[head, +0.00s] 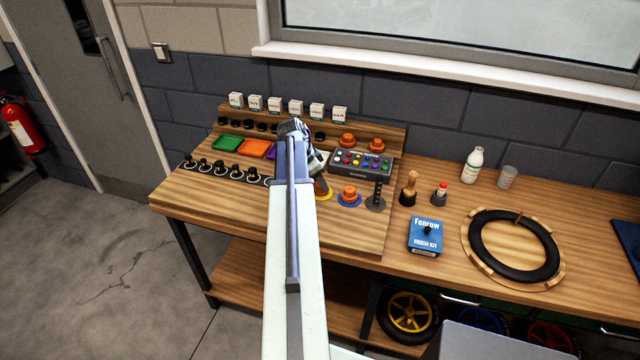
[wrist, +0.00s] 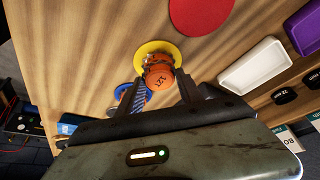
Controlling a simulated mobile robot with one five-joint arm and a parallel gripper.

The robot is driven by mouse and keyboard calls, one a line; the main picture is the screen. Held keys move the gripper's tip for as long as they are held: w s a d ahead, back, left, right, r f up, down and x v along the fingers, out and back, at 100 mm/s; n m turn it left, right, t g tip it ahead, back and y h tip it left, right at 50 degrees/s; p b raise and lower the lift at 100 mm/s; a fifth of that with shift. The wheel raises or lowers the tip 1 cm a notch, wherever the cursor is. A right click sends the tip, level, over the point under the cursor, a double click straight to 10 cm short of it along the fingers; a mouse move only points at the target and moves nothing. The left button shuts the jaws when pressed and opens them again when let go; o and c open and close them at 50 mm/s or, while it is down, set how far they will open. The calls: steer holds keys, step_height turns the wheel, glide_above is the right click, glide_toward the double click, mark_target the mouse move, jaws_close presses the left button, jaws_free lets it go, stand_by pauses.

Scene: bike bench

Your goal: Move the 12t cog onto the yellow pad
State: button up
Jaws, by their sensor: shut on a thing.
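The 12t cog (wrist: 160,77) is orange with a 12T label on its top. My gripper (wrist: 163,88) is shut on it in the wrist view, one finger on each side. The yellow pad (wrist: 148,46) is a round disc directly behind the cog in that view; I cannot tell whether the cog touches it. In the head view my arm hides the held cog and most of the gripper (head: 318,168). Only part of the yellow pad (head: 324,196) shows there, just right of my arm.
An orange cog on a blue pad (head: 349,200) stands close right of the yellow pad. A black post (head: 376,194) is beyond it. A button box (head: 361,162) and more orange cogs (head: 347,140) are behind. A red disc (wrist: 200,12) shows in the wrist view.

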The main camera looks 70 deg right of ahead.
steer(key=shift+f, duration=0.2)
steer(key=o, duration=1.4)
steer(key=shift+c, duration=0.2)
steer(key=shift+r+p, duration=0.4)
steer(key=shift+r, duration=0.15)
steer(key=p+v, duration=1)
steer(key=v, duration=0.1)
steer(key=shift+a+r, duration=0.15)
steer(key=shift+w, duration=0.15)
